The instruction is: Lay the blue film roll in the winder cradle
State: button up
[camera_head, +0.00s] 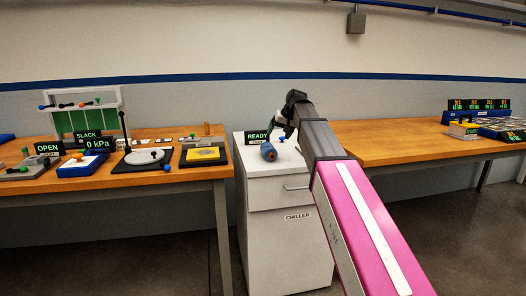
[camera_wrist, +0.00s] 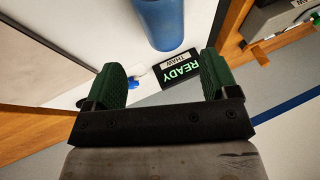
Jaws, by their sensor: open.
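The blue film roll (camera_head: 268,152) stands or lies on top of the white chiller cabinet; in the head view its near end is orange-brown. In the wrist view the roll (camera_wrist: 168,20) shows as a blue cylinder at the top edge, partly cut off, beyond my fingertips. My gripper (camera_wrist: 164,78) is open, its two green pads apart with nothing between them. In the head view my gripper (camera_head: 281,124) is small, just above and behind the roll, partly hidden by my arm. I cannot pick out the winder cradle with certainty in either view.
A READY sign (camera_head: 258,137) stands behind the roll on the chiller (camera_head: 290,225). The left bench (camera_head: 130,180) carries several devices, including a round plate (camera_head: 145,157) and a yellow-topped frame (camera_head: 203,155). The right bench (camera_head: 390,150) is clear in front, with displays (camera_head: 480,104) at its far end.

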aim_at(271, 145)
jog(key=shift+x, duration=5.35)
jog(key=shift+w+a, duration=0.15)
jog(key=shift+a, duration=0.05)
jog(key=shift+c, duration=0.3)
jog(key=c, duration=0.8)
jog(key=shift+c, duration=0.5)
jog(key=shift+r, duration=0.2)
